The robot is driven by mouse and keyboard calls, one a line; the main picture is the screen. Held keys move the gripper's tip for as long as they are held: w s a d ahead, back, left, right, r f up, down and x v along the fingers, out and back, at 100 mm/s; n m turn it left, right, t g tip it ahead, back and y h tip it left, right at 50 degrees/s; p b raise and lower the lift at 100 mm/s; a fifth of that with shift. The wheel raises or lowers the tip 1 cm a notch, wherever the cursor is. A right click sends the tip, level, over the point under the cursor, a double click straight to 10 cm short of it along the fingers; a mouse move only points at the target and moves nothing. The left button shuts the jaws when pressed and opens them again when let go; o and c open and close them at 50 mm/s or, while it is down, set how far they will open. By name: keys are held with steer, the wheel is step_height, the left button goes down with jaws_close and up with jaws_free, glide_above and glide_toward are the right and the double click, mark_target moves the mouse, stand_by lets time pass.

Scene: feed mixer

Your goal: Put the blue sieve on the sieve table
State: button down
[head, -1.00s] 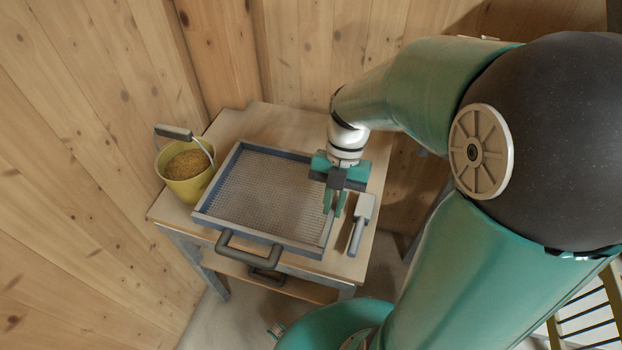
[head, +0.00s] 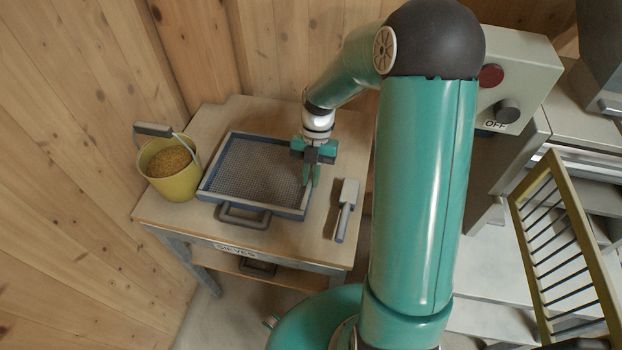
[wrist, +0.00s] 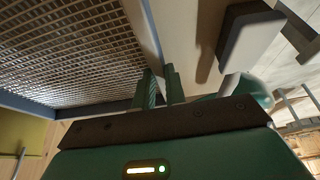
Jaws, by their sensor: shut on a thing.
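The blue sieve (head: 250,172), a square blue frame with grey mesh and a grey front handle, is over the sieve table (head: 290,250), whose front edge bears a label. It looks level and lies on the top or very close above it; I cannot tell whether it touches. My gripper (head: 309,182) is shut on the sieve's right rim, pointing down. In the wrist view, the fingers (wrist: 161,88) straddle the rim beside the mesh (wrist: 70,50). The fingers hide part of the right rim.
A yellow bucket (head: 172,185) of grain stands left of the sieve. Wood walls close off the left and back. A grey machine with an OFF knob (head: 508,110) and a yellow grate (head: 560,240) are at the right.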

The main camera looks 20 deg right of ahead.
steer(key=shift+f, duration=0.85)
steer(key=c, duration=1.5)
jaws_free()
steer(key=shift+o, duration=0.2)
steer(key=v, duration=1.2)
steer(key=shift+s, duration=0.1)
